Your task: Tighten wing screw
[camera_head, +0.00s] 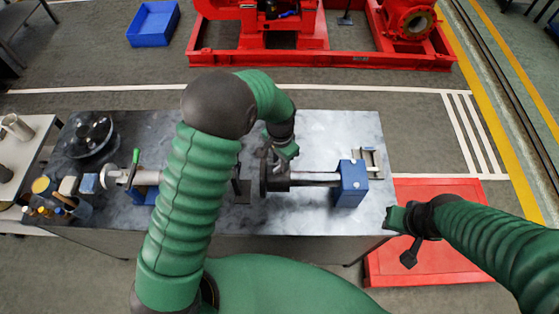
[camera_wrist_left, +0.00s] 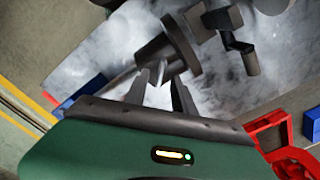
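My left gripper (camera_head: 277,160) is over the workbench, close to a dark flange (camera_head: 264,175) on a horizontal metal shaft (camera_head: 315,179). In the left wrist view its two fingers (camera_wrist_left: 160,88) stand apart, with the end of a dark flanged cylinder (camera_wrist_left: 168,52) just beyond the tips. I cannot tell whether they touch it. A crank-like dark piece (camera_wrist_left: 238,42) is beside the cylinder. I cannot make out a wing screw for certain; the gripper partly hides that spot. My right gripper (camera_head: 408,250) hangs off the bench's right front, and its fingers are too unclear to read.
The grey workbench (camera_head: 350,128) carries a blue block (camera_head: 350,184) at the shaft's right end, a green-handled fixture (camera_head: 140,178) and a dark round part (camera_head: 88,133) at left. A red platform (camera_head: 440,265) lies at right. A red pump frame (camera_head: 350,58) stands behind.

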